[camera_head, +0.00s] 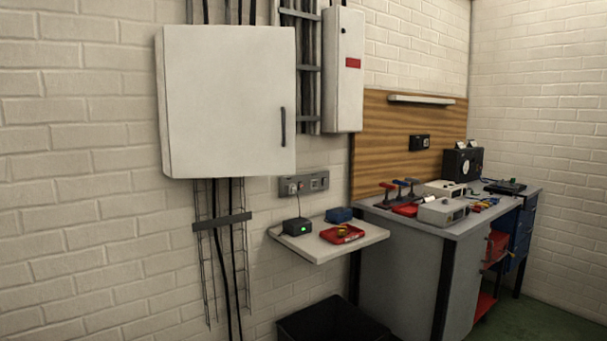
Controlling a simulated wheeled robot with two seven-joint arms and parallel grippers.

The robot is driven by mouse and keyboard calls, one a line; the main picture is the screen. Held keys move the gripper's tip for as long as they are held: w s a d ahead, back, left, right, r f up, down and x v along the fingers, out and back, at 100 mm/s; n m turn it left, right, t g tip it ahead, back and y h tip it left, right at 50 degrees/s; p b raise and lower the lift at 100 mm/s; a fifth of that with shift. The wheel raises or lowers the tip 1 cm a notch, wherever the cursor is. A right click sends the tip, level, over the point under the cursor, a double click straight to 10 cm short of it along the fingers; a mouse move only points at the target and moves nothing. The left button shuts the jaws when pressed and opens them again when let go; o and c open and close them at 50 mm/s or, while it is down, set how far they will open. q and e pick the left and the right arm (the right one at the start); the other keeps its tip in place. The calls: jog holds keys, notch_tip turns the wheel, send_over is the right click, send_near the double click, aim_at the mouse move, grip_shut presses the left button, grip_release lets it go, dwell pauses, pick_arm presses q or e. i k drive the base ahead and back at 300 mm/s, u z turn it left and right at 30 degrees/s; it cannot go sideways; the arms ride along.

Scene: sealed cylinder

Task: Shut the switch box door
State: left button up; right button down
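A large pale grey switch box (228,100) hangs on the white brick wall at the upper left. Its door faces me and covers the whole front, with a dark upright handle (283,127) near its right edge. The door looks flush or nearly so; I cannot tell whether a small gap is left. The inside of the box is hidden. Neither of my grippers is in view.
A narrow grey box (343,70) with a red label hangs to the right. Below are a wall shelf (335,248) with small items, a dark bin (335,320) and a cluttered workbench (395,215). Cables run above and below the switch box.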

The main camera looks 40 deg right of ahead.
aim_at(230, 89)
jog(key=z, duration=2.6)
jog(key=i, duration=1.95)
jog(key=u, duration=4.85)
jog(key=k, duration=0.5)
jog(key=z, duration=0.7)
